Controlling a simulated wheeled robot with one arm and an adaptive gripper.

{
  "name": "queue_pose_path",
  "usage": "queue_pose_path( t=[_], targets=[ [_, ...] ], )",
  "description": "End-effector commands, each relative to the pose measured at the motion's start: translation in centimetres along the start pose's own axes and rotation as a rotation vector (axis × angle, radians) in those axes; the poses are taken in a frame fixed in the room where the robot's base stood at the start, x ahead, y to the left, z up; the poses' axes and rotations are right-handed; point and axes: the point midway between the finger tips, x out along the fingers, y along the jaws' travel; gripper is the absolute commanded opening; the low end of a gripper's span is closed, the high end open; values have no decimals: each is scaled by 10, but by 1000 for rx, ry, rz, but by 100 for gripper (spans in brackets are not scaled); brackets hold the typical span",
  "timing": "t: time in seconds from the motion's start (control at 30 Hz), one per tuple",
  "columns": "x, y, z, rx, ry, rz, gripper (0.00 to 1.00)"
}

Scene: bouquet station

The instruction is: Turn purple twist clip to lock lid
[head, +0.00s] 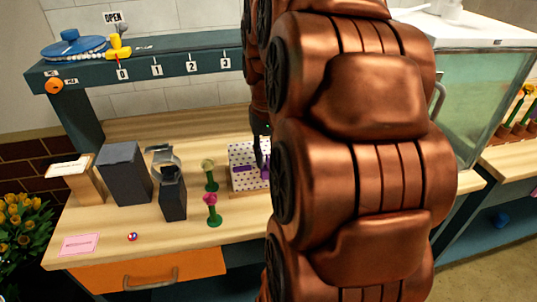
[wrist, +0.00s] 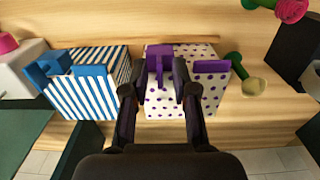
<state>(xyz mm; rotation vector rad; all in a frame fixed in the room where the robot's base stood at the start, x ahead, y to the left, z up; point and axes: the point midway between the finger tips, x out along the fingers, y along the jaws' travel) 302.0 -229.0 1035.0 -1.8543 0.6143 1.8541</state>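The white box with purple dots (wrist: 195,105) stands on the wooden counter, below my gripper in the wrist view. A T-shaped purple piece (wrist: 158,52), which looks like the twist clip, is on its top. A second purple piece (wrist: 211,67) sits at the box's right side. My gripper (wrist: 154,80) is open, its fingers apart over the box, with the purple T-piece's stem between them in the picture; I cannot tell whether they touch it. In the head view my arm hides part of the dotted box (head: 238,156), and my gripper (head: 262,158) is beside its purple parts.
A blue-striped box (wrist: 88,92) with blue fittings stands left of the dotted box in the wrist view. A green-stemmed flower (wrist: 290,10) and a green stand (wrist: 243,80) are to the right. Dark blocks (head: 124,173) stand at the counter's left in the head view.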

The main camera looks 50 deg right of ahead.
Motion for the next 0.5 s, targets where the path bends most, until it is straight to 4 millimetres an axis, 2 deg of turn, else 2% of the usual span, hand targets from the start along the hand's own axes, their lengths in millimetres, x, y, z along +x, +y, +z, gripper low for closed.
queue_pose_path(
  t=[0.33,0.5],
  targets=[
    [-2,0,0,0,0,0,31],
    [-14,0,-1,0,3,0,31]
  ],
)
